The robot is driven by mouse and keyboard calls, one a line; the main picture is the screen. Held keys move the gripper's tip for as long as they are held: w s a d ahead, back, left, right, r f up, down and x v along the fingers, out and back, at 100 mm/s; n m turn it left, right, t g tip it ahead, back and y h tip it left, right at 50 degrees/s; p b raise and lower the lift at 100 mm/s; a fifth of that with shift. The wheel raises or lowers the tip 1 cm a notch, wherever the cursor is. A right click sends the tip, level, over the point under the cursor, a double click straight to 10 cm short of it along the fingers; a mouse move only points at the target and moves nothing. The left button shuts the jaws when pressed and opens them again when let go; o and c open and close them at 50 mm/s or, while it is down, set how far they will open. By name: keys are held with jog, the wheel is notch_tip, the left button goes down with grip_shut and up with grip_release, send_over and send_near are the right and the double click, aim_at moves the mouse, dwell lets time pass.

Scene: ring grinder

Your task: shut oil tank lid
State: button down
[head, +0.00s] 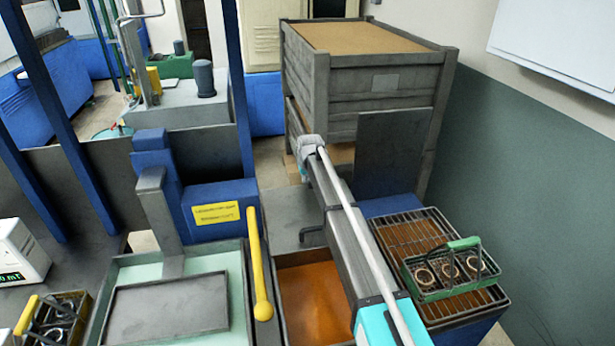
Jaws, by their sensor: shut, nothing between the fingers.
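The oil tank (312,295) is an open box with orange-brown liquid in it, low at the centre of the head view. A flat grey plate (285,215), which looks like its lid, lies just behind the opening and leaves the liquid uncovered. A small dark handle (313,238) shows by the plate's front right. My gripper is not in the picture.
A blue machine with a yellow lever (257,255) stands left of the tank. On the right, a green-handled basket (455,268) with three rings sits on a wire crate (470,312). An upright grey panel (388,155) stands behind, before a large grey bin (375,90).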

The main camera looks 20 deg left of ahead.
jog(key=shift+s+d, duration=0.1)
jog(key=shift+s, duration=0.05)
jog(key=shift+s+d, duration=0.3)
jog(key=shift+s, duration=0.25)
jog(key=s+d, duration=0.5)
jog(key=s, duration=0.3)
jog(key=s+d, duration=0.4)
jog(key=s, duration=0.4)
jog(key=s+d, duration=0.5)
jog(key=s, duration=0.3)
jog(key=shift+d, duration=0.35)
jog(key=shift+w, duration=0.1)
